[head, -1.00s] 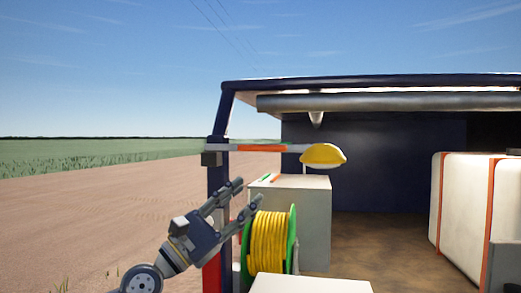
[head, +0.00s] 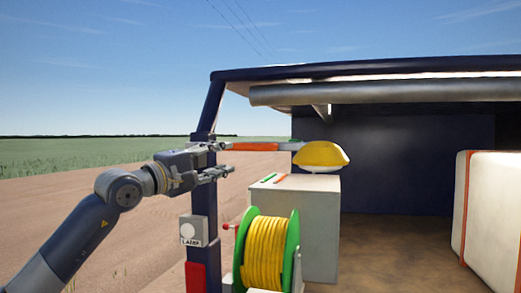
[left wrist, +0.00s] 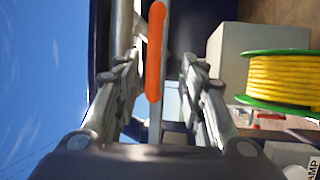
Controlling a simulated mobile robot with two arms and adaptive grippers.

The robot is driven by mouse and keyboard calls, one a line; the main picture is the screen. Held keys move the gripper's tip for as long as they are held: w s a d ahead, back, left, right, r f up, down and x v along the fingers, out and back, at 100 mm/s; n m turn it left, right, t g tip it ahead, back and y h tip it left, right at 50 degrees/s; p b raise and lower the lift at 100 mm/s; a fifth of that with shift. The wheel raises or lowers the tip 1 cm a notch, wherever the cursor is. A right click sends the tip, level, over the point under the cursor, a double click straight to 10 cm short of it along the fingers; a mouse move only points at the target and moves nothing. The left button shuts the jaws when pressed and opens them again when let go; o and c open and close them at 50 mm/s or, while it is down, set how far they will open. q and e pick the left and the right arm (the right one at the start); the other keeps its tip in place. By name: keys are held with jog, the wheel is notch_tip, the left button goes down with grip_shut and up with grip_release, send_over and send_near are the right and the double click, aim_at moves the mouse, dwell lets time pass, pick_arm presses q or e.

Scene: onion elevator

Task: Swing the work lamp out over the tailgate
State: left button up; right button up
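The work lamp has a yellow head (head: 320,155) at the end of a pale arm with an orange sleeve (head: 256,147). The arm juts right from the dark corner post (head: 202,205), over a grey box. My left gripper (head: 226,158) is open beside the post, its upper finger near the lamp arm's level. In the left wrist view its fingers (left wrist: 161,62) stand apart on either side of the arm, with the orange sleeve (left wrist: 156,40) between them in the picture. I cannot tell whether they touch it. The lamp head is not clearly visible there. My right gripper is out of view.
A yellow cable reel with green flanges (head: 265,250) stands below the lamp. A grey box (head: 310,215) is behind it. A switch box marked LAMP (head: 194,231) is on the post. A white case with orange straps (head: 495,210) stands at right. Open field lies left.

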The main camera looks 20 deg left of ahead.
aim_at(242, 148)
pick_arm(q)
jog(key=w+r+p, duration=0.1)
jog(key=w+d+r+p, duration=0.1)
jog(key=p, duration=0.1)
jog(key=shift+w+r, duration=0.1)
jog(key=shift+w, duration=0.25)
jog(key=p+x, duration=0.2)
jog(key=x, duration=0.1)
jog(key=shift+w+d, duration=0.15)
jog(key=shift+d, duration=0.1)
jog(key=shift+f+p+x, duration=0.2)
jog(key=shift+p+x, duration=0.35)
jog(key=shift+x, duration=0.65)
jog(key=shift+w+f, duration=0.2)
jog(key=shift+w, duration=0.1)
jog(key=c, duration=0.8)
grip_shut()
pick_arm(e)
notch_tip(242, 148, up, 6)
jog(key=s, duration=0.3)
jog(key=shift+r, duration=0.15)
